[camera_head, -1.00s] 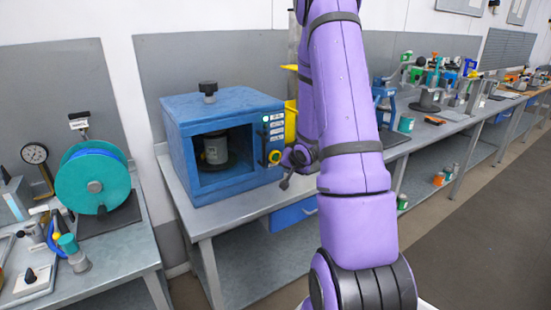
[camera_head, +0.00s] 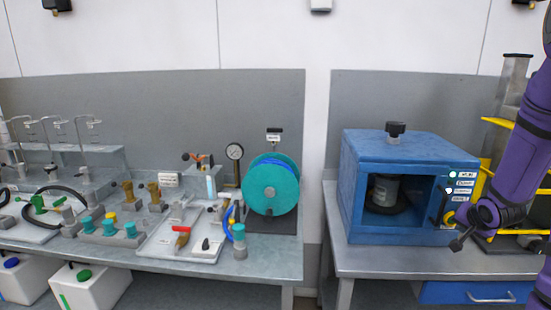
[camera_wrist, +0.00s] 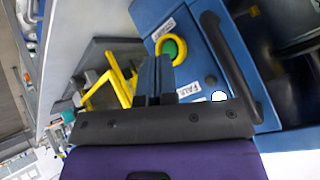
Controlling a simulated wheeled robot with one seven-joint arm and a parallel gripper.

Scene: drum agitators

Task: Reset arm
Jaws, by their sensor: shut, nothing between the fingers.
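My gripper (camera_head: 457,244) is at the right of the head view, in front of the right side of a blue box-shaped machine (camera_head: 366,233). In the wrist view its dark fingers (camera_wrist: 155,72) are together and empty. The fingertips point at the machine's panel, near a green button with a yellow ring (camera_wrist: 172,47). I cannot tell whether they touch it. My purple arm rises along the right edge of the head view. The machine's opening shows a grey canister (camera_head: 384,190) inside.
The machine stands on a grey bench (camera_head: 385,262) with a blue drawer (camera_head: 480,292) below. A yellow frame (camera_head: 495,150) is close behind my arm. A left bench holds a teal reel (camera_head: 271,190), a gauge (camera_head: 235,152) and several valves. A gap separates the benches.

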